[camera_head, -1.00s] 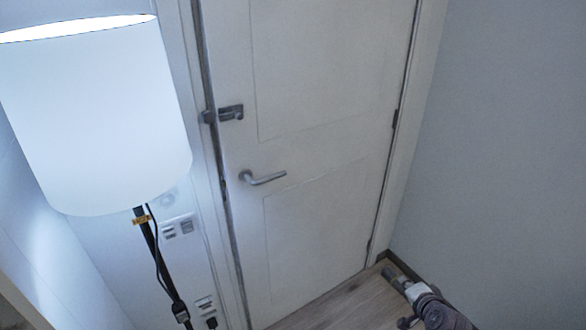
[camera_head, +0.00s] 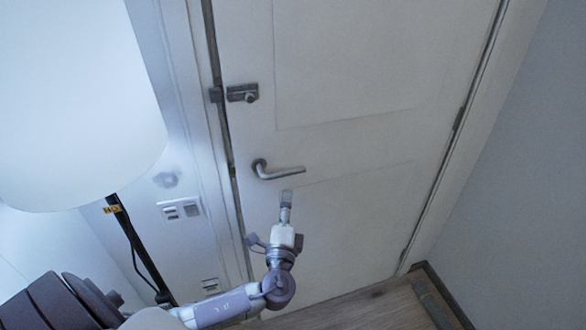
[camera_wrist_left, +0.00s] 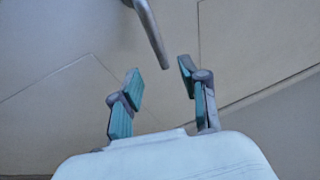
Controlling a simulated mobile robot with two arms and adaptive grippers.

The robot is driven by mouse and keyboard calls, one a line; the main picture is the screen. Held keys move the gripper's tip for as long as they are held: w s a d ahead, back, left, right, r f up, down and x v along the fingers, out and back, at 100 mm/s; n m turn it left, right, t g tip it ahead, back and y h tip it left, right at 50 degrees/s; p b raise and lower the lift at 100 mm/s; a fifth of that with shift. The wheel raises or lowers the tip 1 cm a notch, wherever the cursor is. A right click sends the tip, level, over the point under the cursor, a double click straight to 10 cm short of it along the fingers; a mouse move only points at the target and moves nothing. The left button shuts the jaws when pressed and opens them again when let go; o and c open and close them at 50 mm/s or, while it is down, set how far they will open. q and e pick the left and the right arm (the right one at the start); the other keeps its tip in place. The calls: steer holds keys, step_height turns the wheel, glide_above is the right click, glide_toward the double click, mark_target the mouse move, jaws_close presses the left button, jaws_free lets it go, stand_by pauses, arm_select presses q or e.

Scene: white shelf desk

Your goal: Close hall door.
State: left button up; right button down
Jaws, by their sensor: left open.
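The white hall door (camera_head: 350,130) stands in or very close to its frame, with a thin dark gap along its left edge. I cannot tell whether it is latched. Its metal lever handle (camera_head: 280,171) is at the left side, below a metal lock (camera_head: 242,93). My left gripper (camera_head: 286,196) is in front of the door, just below the handle. In the left wrist view, my left gripper (camera_wrist_left: 160,78) is open and empty, with the handle (camera_wrist_left: 150,34) just beyond its fingertips. My right gripper is out of view.
A lit floor lamp with a white shade (camera_head: 75,110) and dark pole (camera_head: 135,240) stands at the left, close to my left arm. Wall switches (camera_head: 181,209) are beside the door frame. Wooden floor (camera_head: 385,305) shows at the lower right, beside a plain wall (camera_head: 530,190).

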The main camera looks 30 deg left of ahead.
mark_target(291, 173)
arm_select(q)
steer(key=p+x, duration=0.2)
steer(key=x, duration=0.8)
steer(key=shift+d, duration=0.15)
steer(key=shift+w+f+p, duration=0.1)
steer(key=shift+w+p, duration=0.25)
steer(key=shift+w, duration=0.15)
jaws_close()
